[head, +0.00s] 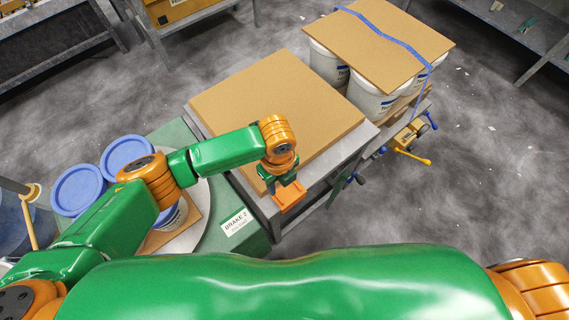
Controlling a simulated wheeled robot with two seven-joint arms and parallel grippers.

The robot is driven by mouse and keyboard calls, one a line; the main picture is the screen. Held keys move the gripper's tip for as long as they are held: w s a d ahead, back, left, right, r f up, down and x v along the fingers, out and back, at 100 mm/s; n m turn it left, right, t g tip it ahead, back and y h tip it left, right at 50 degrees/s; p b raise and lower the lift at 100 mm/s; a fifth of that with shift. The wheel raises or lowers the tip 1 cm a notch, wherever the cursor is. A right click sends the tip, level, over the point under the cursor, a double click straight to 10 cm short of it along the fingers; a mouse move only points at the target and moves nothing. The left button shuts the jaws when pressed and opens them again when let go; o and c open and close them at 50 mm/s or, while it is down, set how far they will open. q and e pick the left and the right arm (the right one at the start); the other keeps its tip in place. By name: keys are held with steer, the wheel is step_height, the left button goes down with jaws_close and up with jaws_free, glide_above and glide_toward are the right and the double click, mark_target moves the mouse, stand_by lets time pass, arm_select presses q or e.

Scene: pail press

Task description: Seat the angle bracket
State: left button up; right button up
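I cannot make out the angle bracket for certain. My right gripper is out of view.
White pails (372,101) stand at the back right under a brown sheet (380,40) with a blue strap (388,35) over it. Blue-lidded pails (78,188) stand at left. A white sign (236,222) lies on the green surface. Grey floor is free at right.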

mark_target(279, 198)
arm_select(q)
steer(key=shift+s+a+f+b, duration=0.25)
steer(key=shift+s+f+b, duration=0.25)
steer(key=shift+f+b, duration=0.3)
step_height(279, 198, down, 5)
steer(key=b, duration=0.4)
steer(key=shift+w+d+f+b, duration=0.1)
steer(key=shift+w+f+b, duration=0.1)
steer(key=shift+b, duration=0.2)
steer(key=shift+s+f, duration=0.1)
steer(key=shift+f, duration=0.15)
jaws_close()
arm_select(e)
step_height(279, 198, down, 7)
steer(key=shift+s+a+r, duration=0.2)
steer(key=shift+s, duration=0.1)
arm_select(q)
steer(key=shift+r, duration=0.1)
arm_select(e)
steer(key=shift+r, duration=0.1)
arm_select(q)
step_height(279, 198, up, 4)
steer(key=p, duration=0.5)
steer(key=shift+r, duration=0.1)
steer(key=shift+f, duration=0.2)
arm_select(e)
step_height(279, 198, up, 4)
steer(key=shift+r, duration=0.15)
